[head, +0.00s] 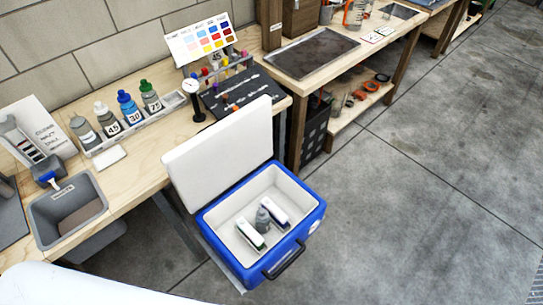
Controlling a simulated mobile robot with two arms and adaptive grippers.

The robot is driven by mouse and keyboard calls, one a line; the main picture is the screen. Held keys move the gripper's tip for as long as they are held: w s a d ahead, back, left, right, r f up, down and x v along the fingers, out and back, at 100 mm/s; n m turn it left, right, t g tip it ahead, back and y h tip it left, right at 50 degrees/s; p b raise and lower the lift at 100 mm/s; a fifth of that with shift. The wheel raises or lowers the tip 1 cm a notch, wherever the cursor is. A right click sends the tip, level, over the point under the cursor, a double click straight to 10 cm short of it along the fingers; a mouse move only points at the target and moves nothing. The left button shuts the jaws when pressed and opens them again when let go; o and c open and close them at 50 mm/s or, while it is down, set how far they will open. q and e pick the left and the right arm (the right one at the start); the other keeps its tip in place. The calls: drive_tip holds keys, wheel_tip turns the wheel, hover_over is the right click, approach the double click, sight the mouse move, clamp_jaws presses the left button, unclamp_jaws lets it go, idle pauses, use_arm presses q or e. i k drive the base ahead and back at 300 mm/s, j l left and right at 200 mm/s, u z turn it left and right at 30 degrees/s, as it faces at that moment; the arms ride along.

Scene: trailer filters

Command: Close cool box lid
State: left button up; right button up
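A blue cool box (308,221) with a white inside stands in front of the workbench in the head view. Its white lid (222,152) is open, tilted up and back towards the bench. Inside lie two long white items, one with a green edge (250,234) and one with a dark blue edge (275,211). A small grey bottle (262,219) sits between them. A dark handle (285,260) is on the box's front. Neither of my grippers shows in this view.
The wooden bench (135,185) runs behind the box. It carries numbered bottles (128,108), a grey bin (68,207), a dark tool mat (236,92) and a dark tray (312,53). The concrete floor (430,190) to the right is clear.

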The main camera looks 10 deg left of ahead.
sight(200, 169)
drive_tip(key=k+j+z, duration=0.25)
drive_tip(key=k, duration=0.25)
drive_tip(key=j, duration=0.45)
drive_tip(key=i+j+u, duration=0.1)
drive_tip(key=j, duration=0.4)
drive_tip(key=i+j+u, duration=0.1)
drive_tip(key=j, duration=0.35)
